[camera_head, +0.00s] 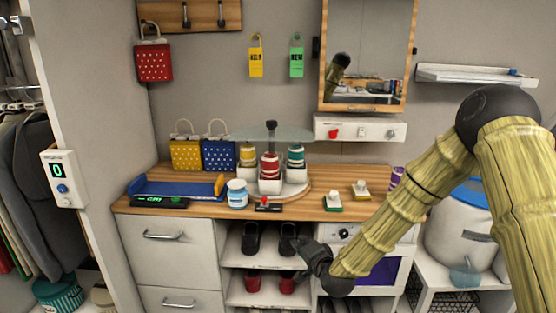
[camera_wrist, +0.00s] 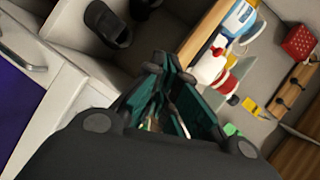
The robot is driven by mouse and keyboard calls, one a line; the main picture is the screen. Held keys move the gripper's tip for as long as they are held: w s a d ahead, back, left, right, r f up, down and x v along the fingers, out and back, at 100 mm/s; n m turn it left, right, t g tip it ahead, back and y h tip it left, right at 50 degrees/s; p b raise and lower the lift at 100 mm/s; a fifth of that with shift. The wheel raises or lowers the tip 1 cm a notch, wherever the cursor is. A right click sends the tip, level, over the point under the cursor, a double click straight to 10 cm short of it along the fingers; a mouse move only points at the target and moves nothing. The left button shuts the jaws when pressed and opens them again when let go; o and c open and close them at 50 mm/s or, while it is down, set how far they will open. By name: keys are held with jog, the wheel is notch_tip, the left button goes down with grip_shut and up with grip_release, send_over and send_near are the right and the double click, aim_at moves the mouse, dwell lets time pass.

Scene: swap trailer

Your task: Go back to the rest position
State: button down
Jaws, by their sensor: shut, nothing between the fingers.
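My gripper (camera_head: 303,262) is in front of the open shelves below the wooden counter (camera_head: 330,206). It is close to the dark shoes (camera_head: 288,239) and the red shoes (camera_head: 287,284) in the head view. I cannot tell whether it touches any of them. In the wrist view, the dark teal fingers of my gripper (camera_wrist: 166,66) come together at the tips, shut and empty. A dark shoe (camera_wrist: 108,23) shows beyond them at the upper left. My arm reaches in from the right.
On the counter stand a turntable with several bottles (camera_head: 270,166), a white jar (camera_head: 237,194), a blue tray (camera_head: 176,188) and stamp-like blocks (camera_head: 333,201). A cabinet with a purple panel (camera_head: 384,273) is under my forearm. A white bucket (camera_head: 459,228) stands at right.

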jog(key=s+d+f+n+g+h+p, duration=0.15)
jog(key=s+f+g, duration=0.25)
jog(key=s+f, duration=0.65)
jog(key=s+d+f+n+g+h, duration=0.1)
jog(key=s+d+f+n+g, duration=0.2)
jog(key=s+f, duration=0.75)
jog(key=s+d+f+n+g, duration=0.1)
jog(key=s+d+n+g, duration=0.1)
jog(key=s, duration=0.8)
jog(key=s+d+f+n+g+h+p, duration=0.1)
jog(key=s+d+f+g, duration=0.1)
jog(key=s, duration=0.9)
jog(key=s+d+f+n+g+h+p, duration=0.1)
jog(key=s+d, duration=0.4)
jog(key=s, duration=0.5)
jog(key=shift+s+d+f+n+g, duration=0.15)
jog(key=shift+f+n+g, duration=0.65)
jog(key=shift+g, duration=0.4)
